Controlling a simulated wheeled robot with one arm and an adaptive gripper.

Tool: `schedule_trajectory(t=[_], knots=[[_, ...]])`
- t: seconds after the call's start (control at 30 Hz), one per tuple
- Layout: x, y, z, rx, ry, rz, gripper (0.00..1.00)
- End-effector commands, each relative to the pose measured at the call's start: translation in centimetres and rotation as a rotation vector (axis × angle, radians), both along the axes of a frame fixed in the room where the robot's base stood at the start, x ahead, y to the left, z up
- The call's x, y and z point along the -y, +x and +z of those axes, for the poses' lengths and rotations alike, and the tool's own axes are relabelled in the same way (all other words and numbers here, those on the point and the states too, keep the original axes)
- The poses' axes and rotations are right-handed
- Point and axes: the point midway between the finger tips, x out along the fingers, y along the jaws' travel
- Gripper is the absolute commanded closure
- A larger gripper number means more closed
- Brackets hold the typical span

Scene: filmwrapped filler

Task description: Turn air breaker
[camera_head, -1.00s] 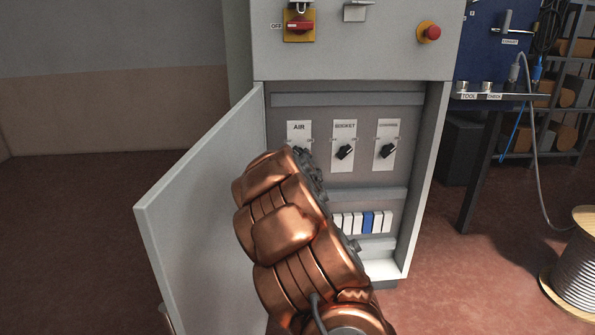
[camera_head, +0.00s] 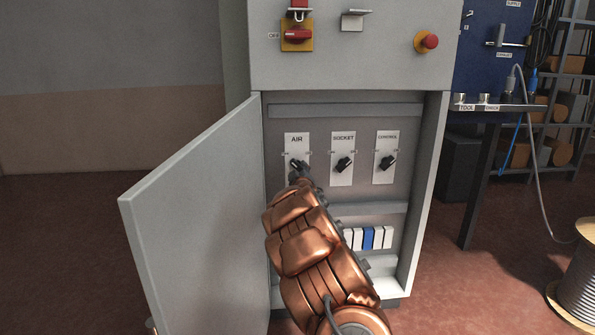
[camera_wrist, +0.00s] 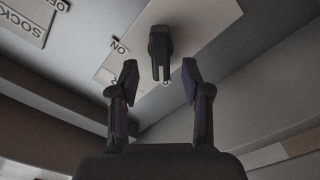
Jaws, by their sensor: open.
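The AIR breaker is a black rotary knob on a white plate (camera_head: 297,141) inside the open cabinet, leftmost of three such plates. In the wrist view its black knob (camera_wrist: 160,52) stands just beyond my gripper (camera_wrist: 160,83), centred between the two fingertips. The fingers are spread and empty, with the knob not gripped. In the head view my copper arm reaches up to the lower part of the AIR plate, and my gripper (camera_head: 300,172) is mostly hidden by it. The knob is partly visible there, and its exact angle is hard to tell.
The SOCKET knob (camera_head: 343,163) and CONTROL knob (camera_head: 387,162) sit to the right. The open cabinet door (camera_head: 205,215) stands close left of my arm. White and blue modules (camera_head: 367,238) are below. A red switch (camera_head: 297,35) and red button (camera_head: 430,41) are above.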

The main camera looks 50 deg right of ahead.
Motion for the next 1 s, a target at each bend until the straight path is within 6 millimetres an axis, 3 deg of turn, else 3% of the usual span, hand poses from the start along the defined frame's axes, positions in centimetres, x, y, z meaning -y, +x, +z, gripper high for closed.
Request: schedule_trajectory(t=[0.4, 0.9, 1.0], knots=[[1.7, 2.2, -0.2, 0.000, 0.003, 0.001, 0.52], [2.1, 2.7, 0.1, 0.001, 0.001, 0.001, 0.52], [2.1, 2.7, 0.0, 0.001, 0.001, 0.001, 0.60]])
